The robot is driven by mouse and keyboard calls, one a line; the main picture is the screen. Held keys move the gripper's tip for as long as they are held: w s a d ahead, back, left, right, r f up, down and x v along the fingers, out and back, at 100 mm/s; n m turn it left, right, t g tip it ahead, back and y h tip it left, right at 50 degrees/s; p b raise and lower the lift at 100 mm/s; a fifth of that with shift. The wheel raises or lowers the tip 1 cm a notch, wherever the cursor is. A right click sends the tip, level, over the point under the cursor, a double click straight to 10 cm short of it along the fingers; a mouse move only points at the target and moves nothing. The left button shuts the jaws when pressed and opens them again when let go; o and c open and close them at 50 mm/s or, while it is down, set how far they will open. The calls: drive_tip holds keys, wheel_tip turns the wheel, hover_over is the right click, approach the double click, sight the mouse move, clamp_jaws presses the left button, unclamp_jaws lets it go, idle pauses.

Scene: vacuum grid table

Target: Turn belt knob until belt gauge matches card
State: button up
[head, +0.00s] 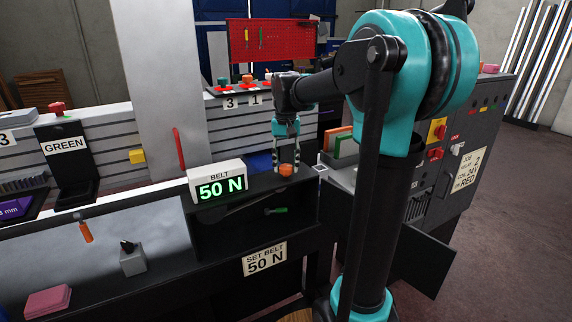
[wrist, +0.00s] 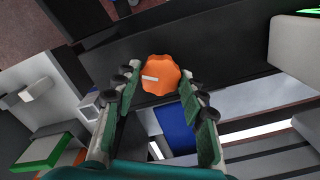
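The orange belt knob (head: 286,169) stands on the dark ledge right of the belt gauge. It also shows in the wrist view (wrist: 161,76), with a white pointer mark toward the picture's left. My gripper (head: 286,166) points down over the knob. In the wrist view my gripper (wrist: 160,72) has one finger on each side of the knob, with narrow gaps, so it looks open. The belt gauge (head: 217,181) is a white box reading "50 N" in green. The card (head: 264,259) on the bench front reads "SET BELT 50 N".
A green-handled tool (head: 276,211) lies in the open recess below the knob. A blue piece (head: 260,162) is behind the ledge, and a grey machine cabinet (head: 445,150) stands at right. My arm fills the right middle of the head view.

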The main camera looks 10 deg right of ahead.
sight(286, 166)
drive_tip(key=o, duration=0.4)
wheel_tip(286, 166, up, 12)
drive_tip(key=shift+r, duration=0.1)
idle(0.4)
